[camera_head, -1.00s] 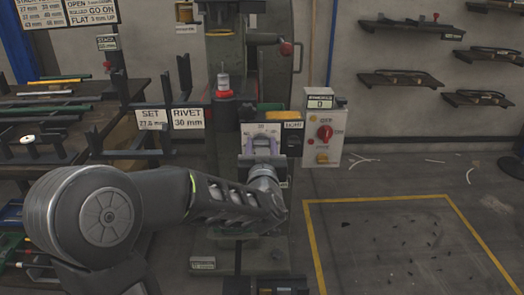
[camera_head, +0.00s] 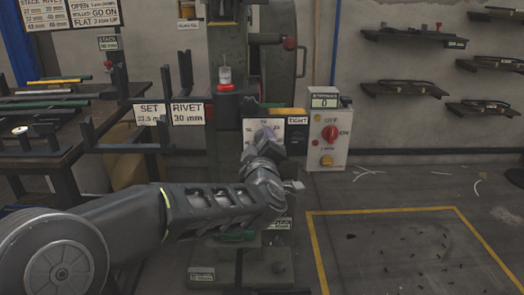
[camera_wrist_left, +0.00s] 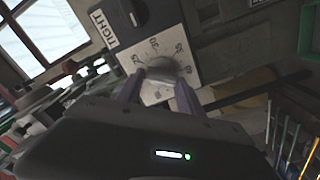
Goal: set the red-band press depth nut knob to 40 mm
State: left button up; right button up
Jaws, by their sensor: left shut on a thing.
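The press (camera_head: 226,45) with a red band (camera_head: 225,88) stands in the middle of the head view. On its front is a white dial plate (camera_head: 250,127), partly covered by my left gripper (camera_head: 268,137). The depth nut knob (camera_wrist_left: 162,72) is a grey round part on the numbered plate (camera_wrist_left: 156,44) in the left wrist view. My left gripper (camera_wrist_left: 158,92) has one finger on each side of the knob and is shut on it. The dial numerals show at a slant, and I cannot tell which one the knob points to. My right gripper is not in view.
A TIGHT label (camera_head: 298,122) is right of the dial. A control box (camera_head: 329,133) with a red knob and a display reading 0 stands further right. Signs reading SET (camera_head: 150,112) and RIVET (camera_head: 187,112) hang left. A yellow-outlined floor area (camera_head: 400,250) is at right.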

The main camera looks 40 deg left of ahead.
pick_arm(q)
jog(key=shift+f+n+b, duration=0.2)
jog(key=shift+n+b, duration=0.8)
jog(key=shift+n, duration=0.6)
jog(key=o, duration=1.4)
jog(key=shift+s+r, duration=0.1)
jog(key=shift+s+d, duration=0.3)
jog(key=shift+s, duration=0.05)
jog(key=p+v, duration=0.2)
jog(key=v, duration=0.4)
jog(key=shift+s+d, duration=0.25)
jog(key=shift+s, duration=0.05)
